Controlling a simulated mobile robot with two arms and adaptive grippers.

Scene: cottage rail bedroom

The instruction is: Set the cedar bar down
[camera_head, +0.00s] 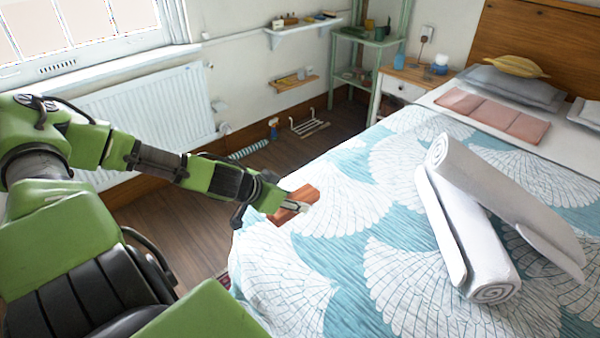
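The cedar bar (305,193) is a small reddish-brown block at the near left edge of the bed. My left gripper (298,207) reaches in from the left and is shut on the bar, with a pale finger lying across it and wood showing on both sides. The bar is over the patterned bedspread (345,215); I cannot tell whether it touches the cloth. The far finger is hidden. My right gripper is not in view.
Two rolled white bundles (490,290) lie crossed on the bed's right side. A folded pink cloth (495,113) lies near the pillows (512,88). The bedspread around the bar is clear. A radiator (150,115) and wall shelves (305,27) stand beyond the floor.

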